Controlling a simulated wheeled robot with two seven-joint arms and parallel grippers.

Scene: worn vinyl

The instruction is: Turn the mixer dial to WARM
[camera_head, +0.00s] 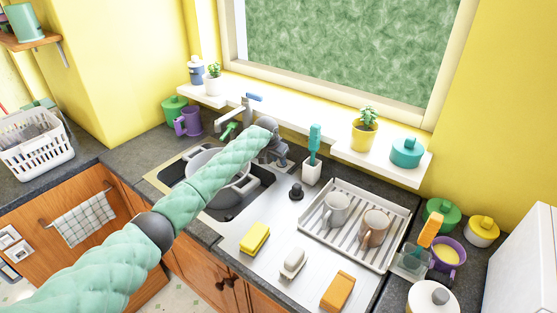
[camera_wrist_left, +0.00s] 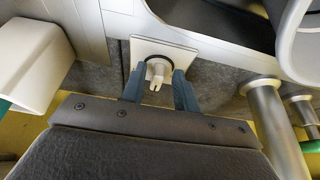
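The mixer dial (camera_wrist_left: 157,73) shows in the left wrist view as a small pale knob with a notched end, in front of a whitish square plate (camera_wrist_left: 165,47). No WARM mark can be read. My left gripper (camera_wrist_left: 159,82) has its two dark blue fingers apart, one on each side of the dial; I cannot tell whether they touch it. In the head view my left gripper (camera_head: 274,150) is at the back of the sink, right of the tap (camera_head: 234,112), and hides the dial. My right gripper is in neither view.
A pot (camera_head: 205,162) sits in the sink, close to my left arm. A brush holder (camera_head: 312,172) stands just right of the gripper. A drying rack (camera_head: 342,246) with two mugs, a yellow sponge (camera_head: 255,238) and a soap dish (camera_head: 292,264) lie nearer the front.

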